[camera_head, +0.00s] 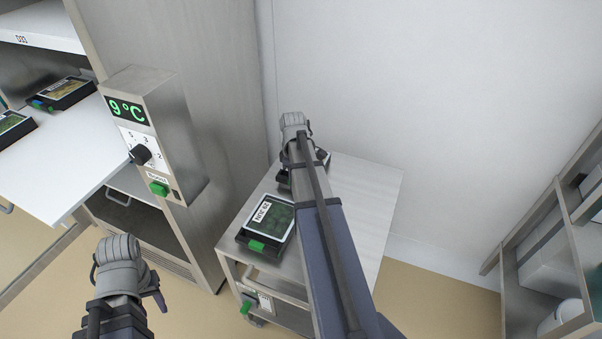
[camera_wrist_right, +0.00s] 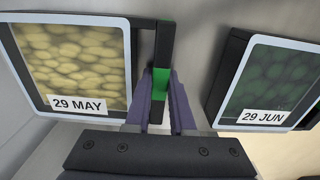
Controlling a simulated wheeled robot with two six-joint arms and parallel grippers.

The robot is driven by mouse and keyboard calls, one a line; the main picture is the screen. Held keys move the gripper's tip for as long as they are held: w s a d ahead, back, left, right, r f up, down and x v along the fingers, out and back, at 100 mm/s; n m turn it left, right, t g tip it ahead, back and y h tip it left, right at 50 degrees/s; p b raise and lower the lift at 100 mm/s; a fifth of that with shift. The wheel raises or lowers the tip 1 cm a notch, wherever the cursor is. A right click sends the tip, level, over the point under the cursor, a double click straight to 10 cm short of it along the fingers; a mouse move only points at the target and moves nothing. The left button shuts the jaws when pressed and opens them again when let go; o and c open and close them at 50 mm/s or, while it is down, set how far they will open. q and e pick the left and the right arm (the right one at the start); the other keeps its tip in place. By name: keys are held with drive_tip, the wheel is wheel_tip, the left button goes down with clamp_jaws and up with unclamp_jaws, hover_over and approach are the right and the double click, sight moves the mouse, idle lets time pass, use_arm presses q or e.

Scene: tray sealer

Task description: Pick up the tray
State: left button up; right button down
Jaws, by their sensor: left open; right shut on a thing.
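A black tray (camera_wrist_right: 70,62) with a clear film lid over yellowish contents, labelled 29 MAY, fills the left of the right wrist view. My right gripper (camera_wrist_right: 161,88) is shut on its green tab, at the tray's side. In the head view my right arm reaches over the steel cart and hides most of this tray. A second black tray (camera_head: 266,222) with green contents and a green tab lies on the cart top; its label reads 29 JUN in the right wrist view (camera_wrist_right: 270,90). My left gripper (camera_head: 122,268) is open and empty at lower left, its fingertips hardly visible.
The steel cart (camera_head: 372,185) stands against the white wall, its right side clear. A steel cabinet with a 9°C control box (camera_head: 155,130) stands left of it. A white shelf (camera_head: 75,165) holds more trays (camera_head: 65,90). A shelf rack (camera_head: 545,225) is at right.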

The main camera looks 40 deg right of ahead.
drive_tip(key=shift+r, duration=0.1)
wheel_tip(320, 180, up, 10)
drive_tip(key=p, duration=1)
